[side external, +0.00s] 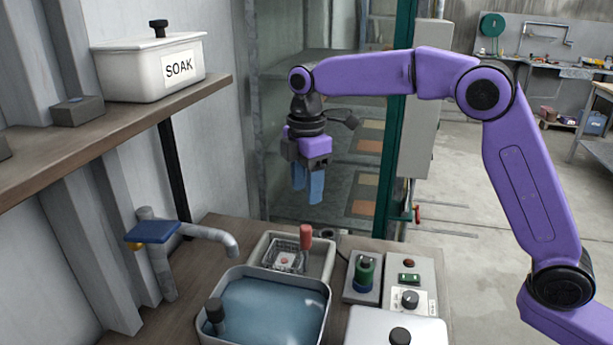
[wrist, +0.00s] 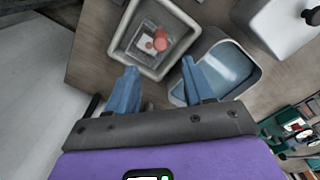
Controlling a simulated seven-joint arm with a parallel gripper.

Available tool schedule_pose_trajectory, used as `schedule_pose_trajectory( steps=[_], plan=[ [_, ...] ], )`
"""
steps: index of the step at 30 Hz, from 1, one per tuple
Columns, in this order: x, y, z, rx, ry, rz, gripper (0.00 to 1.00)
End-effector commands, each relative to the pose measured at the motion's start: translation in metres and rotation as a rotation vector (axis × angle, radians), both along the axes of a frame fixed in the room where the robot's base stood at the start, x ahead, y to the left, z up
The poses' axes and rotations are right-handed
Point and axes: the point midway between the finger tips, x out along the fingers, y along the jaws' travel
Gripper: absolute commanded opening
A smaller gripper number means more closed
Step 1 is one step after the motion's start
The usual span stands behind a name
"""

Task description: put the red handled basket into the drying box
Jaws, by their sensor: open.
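The wire basket (side external: 285,258) with its upright red handle (side external: 306,238) stands inside a pale grey open tray (side external: 262,244). It also shows in the wrist view (wrist: 145,42), with a small pale piece with a red mark inside. My gripper (side external: 308,194) hangs above and behind the tray with its blue fingers pointing down. In the wrist view its fingers (wrist: 160,72) are apart and empty, and the basket lies ahead of them. A white lidded box (side external: 375,330) with a black knob stands at the front right; I cannot tell whether it is the drying box.
A water-filled basin (side external: 262,308) stands in front of the tray. A blue-handled tap (side external: 153,232) is to the left. A green-topped device (side external: 365,275) and a control panel (side external: 408,285) are to the right. A white SOAK box (side external: 150,68) sits on the shelf (side external: 110,125).

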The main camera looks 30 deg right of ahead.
Motion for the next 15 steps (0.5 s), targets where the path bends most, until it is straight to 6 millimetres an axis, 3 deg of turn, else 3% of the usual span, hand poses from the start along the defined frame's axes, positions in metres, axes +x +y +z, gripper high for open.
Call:
schedule_pose_trajectory(
  steps=[6,15],
  plan=[
    [-0.0001,-0.0001,0.0144,0.000,0.000,0.000,0.52],
    [-0.0041,-0.0003,0.0156,0.000,0.000,-0.005,0.52]
  ],
)
